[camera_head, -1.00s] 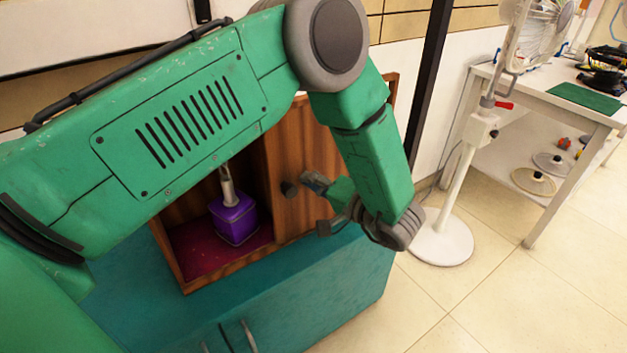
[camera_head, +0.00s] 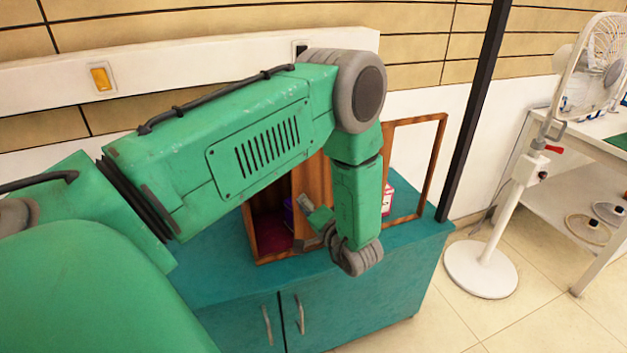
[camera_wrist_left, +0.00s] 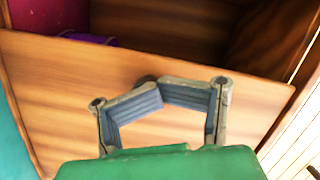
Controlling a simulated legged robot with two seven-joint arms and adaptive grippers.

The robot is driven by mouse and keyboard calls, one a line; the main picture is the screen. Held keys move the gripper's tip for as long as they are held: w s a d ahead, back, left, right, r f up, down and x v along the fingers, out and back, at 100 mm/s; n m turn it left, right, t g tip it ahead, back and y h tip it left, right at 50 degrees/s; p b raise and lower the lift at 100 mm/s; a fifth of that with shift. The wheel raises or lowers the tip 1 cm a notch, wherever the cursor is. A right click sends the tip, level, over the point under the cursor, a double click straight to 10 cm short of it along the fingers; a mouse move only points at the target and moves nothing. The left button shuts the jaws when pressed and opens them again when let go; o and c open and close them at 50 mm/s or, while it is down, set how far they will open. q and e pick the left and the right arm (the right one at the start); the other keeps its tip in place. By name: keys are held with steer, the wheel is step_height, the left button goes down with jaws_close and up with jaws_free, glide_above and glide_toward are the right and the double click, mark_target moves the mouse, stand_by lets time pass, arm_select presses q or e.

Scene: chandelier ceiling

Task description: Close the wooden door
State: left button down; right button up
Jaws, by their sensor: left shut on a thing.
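The wooden door (camera_head: 315,176) is a brown panel on a small wooden cabinet (camera_head: 248,232), partly hidden behind my left arm. Left of the panel, the cabinet's dark red inside shows open. In the left wrist view the panel (camera_wrist_left: 70,85) spans the picture behind my fingers. A small dark round knob (camera_wrist_left: 145,79) on it shows just behind the fingertips. My left gripper (camera_head: 308,222) is at the front of the panel; its fingers (camera_wrist_left: 160,88) are closed together at the knob. The exact contact is hidden. My right gripper is out of view.
The cabinet stands on a teal cupboard (camera_head: 350,310). A purple object (camera_head: 288,212) is inside, mostly hidden. A wooden frame (camera_head: 440,160) stands at the right, near a white-and-red item (camera_head: 388,198). A dark post (camera_head: 478,110) and white fan stand (camera_head: 482,265) are farther right.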

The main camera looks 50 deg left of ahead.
arm_select(q)
steer(key=shift+f, duration=0.25)
steer(key=shift+d, duration=0.15)
steer(key=shift+d+r, duration=0.3)
steer(key=shift+d, duration=0.1)
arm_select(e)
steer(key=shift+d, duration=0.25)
arm_select(q)
steer(key=shift+w, duration=0.1)
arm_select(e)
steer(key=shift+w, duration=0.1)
